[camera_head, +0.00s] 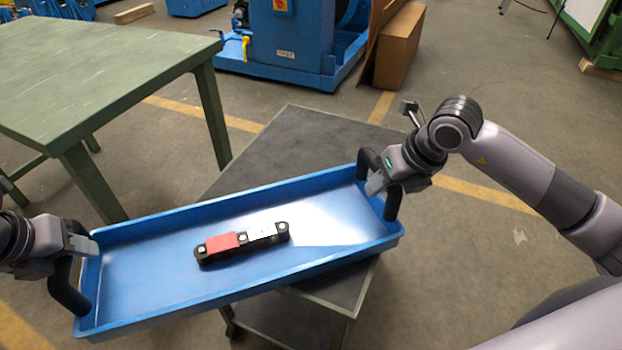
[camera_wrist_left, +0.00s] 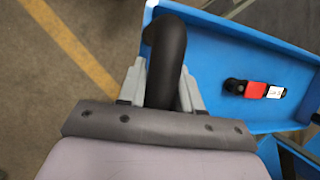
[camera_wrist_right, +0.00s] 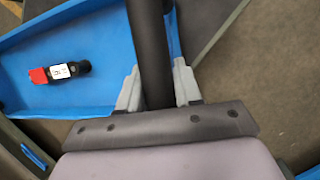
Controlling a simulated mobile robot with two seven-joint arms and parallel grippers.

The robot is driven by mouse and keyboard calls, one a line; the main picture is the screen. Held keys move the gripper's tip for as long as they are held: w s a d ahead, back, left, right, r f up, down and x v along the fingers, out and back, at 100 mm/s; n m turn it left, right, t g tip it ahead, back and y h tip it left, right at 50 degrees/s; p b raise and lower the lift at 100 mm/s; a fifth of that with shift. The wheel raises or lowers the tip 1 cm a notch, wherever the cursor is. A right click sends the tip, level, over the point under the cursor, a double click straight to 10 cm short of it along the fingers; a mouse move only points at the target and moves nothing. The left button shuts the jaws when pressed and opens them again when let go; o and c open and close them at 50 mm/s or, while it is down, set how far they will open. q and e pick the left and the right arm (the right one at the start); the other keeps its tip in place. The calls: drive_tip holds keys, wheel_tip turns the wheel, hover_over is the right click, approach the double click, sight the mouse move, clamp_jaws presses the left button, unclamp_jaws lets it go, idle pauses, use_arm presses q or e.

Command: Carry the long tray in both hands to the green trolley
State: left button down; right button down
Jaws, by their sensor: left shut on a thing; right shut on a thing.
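The long blue tray (camera_head: 140,285) has a black handle at each end and lies slanted across the head view. In it lies a short black chain piece (camera_head: 243,241) with a red and a white part. My left gripper (camera_head: 82,246) is shut on the left handle (camera_head: 68,290). My right gripper (camera_head: 376,184) is shut on the right handle (camera_head: 392,203). Both wrist views show fingers around the handles. A trolley (camera_head: 300,130) with a dark top, greenish frame and casters stands beneath the tray in the picture. Whether the tray touches it is unclear.
A green table (camera_head: 100,70) stands at the left, close to the tray's far side. A blue machine (camera_head: 290,45) and a brown box (camera_head: 400,45) stand at the back. Floor with yellow lines is clear to the right. The trolley's far top is bare.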

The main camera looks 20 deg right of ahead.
use_arm(q)
drive_tip(key=c, duration=1.1)
unclamp_jaws()
drive_tip(key=shift+f, duration=0.1)
use_arm(e)
drive_tip(key=c, duration=1.1)
unclamp_jaws()
drive_tip(key=shift+f, duration=0.1)
use_arm(q)
drive_tip(key=o, duration=0.3)
use_arm(e)
drive_tip(key=o, duration=0.3)
use_arm(q)
drive_tip(key=shift+o, duration=0.2)
use_arm(e)
drive_tip(key=shift+o, duration=0.2)
drive_tip(key=shift+s, duration=0.1)
use_arm(q)
drive_tip(key=v, duration=1.2)
use_arm(e)
drive_tip(key=v, duration=1.2)
use_arm(q)
drive_tip(key=shift+s, duration=0.1)
use_arm(e)
drive_tip(key=shift+d, duration=0.1)
